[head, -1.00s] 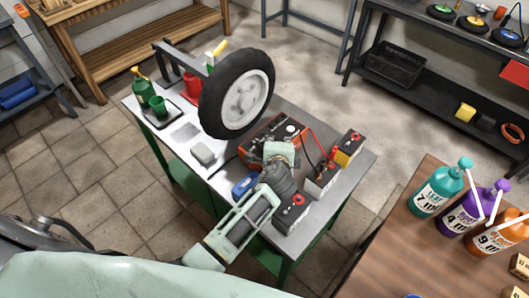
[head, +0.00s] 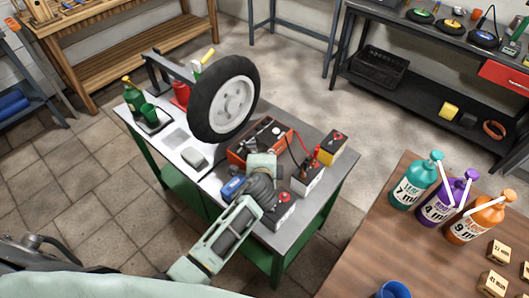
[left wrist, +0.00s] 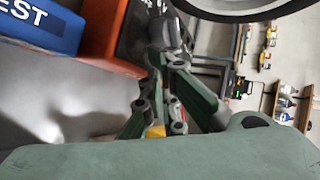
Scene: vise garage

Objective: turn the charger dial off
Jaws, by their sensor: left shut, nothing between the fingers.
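The charger is an orange-red box (head: 237,156) with a dark face, on the metal-topped green bench. Its orange side and black panel (left wrist: 133,35) also show in the left wrist view. My left gripper (head: 265,130) reaches over the charger from the front, fingers shut and empty. In the left wrist view its fingers (left wrist: 168,80) point at a grey knob-like part (left wrist: 166,32), likely the dial, at the panel's edge. I cannot tell whether they touch it. In the head view the gripper and wrist cover part of the charger's face. My right gripper is not in view.
A wheel (head: 198,112) stands upright close behind the charger. A blue device (head: 233,187) sits left of my wrist. Batteries (head: 281,208) with red and black leads stand to the right. A wooden table with bottles (head: 413,182) is at the right.

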